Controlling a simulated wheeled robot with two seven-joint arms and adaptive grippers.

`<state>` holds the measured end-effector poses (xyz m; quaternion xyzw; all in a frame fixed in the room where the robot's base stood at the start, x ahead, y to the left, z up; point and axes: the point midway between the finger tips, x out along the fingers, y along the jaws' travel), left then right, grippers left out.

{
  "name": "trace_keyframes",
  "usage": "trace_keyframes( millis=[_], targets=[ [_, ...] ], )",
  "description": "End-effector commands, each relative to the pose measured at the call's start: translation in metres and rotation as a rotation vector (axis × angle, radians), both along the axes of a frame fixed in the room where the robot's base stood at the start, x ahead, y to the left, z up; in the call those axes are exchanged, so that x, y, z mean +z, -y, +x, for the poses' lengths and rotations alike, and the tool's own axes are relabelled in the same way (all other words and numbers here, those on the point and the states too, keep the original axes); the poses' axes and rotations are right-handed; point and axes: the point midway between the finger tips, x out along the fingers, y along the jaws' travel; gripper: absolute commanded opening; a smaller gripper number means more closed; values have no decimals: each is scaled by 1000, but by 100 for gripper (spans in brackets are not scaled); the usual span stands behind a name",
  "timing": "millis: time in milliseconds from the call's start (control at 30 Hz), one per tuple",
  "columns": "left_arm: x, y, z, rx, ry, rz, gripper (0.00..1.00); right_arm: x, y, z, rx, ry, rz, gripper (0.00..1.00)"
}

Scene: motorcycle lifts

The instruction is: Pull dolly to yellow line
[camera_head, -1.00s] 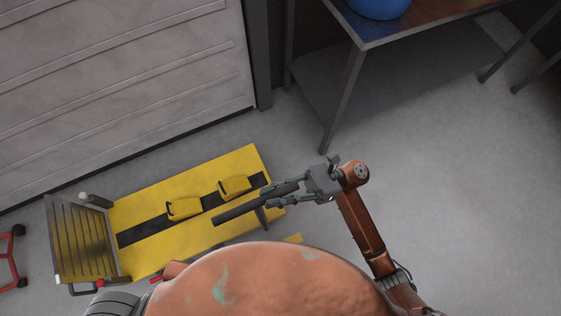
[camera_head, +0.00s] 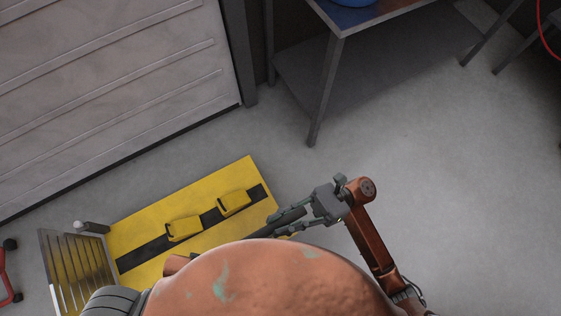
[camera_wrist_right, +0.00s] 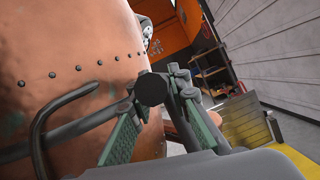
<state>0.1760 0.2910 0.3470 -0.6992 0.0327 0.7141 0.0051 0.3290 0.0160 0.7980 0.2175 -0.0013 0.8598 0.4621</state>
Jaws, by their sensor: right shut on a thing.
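The dolly (camera_head: 150,218) is a yellow platform with a black strip, two yellow blocks on top and a grey slatted end panel (camera_head: 75,268) at lower left. My copper-coloured body hides its near side. My right gripper (camera_head: 300,217) is at the dolly's right end, shut on a dark bar-shaped handle (camera_head: 288,219). In the right wrist view the handle's round dark end (camera_wrist_right: 152,89) shows between the green-padded fingers. I cannot make out the yellow line for certain. My left gripper is not in view.
A ribbed grey shutter (camera_head: 110,80) stands behind the dolly. A metal table (camera_head: 345,22) with a blue object (camera_head: 355,2) is at the top. A red-framed item (camera_head: 8,280) is at the left edge. The floor (camera_head: 470,190) at right is clear.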

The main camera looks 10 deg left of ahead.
Motion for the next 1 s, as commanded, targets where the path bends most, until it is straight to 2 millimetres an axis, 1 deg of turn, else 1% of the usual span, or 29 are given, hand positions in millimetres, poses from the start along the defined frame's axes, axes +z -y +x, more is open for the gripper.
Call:
trace_keyframes(
  millis=[33,67,100,300,567,667,767,1000],
  targets=[
    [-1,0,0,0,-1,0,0,-1,2,-4,13,2,-1,0],
    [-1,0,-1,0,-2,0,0,-1,2,-4,14,2,-1,0],
    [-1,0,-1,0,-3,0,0,-1,2,-4,13,2,-1,20],
    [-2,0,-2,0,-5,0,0,-1,1,-3,13,2,-1,33],
    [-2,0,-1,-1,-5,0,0,-1,0,-2,12,2,0,34],
    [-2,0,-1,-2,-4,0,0,-2,3,0,10,1,-2,34],
    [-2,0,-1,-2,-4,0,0,-7,12,6,10,1,-3,34],
    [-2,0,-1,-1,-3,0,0,-25,50,29,10,1,-4,34]
  ],
)
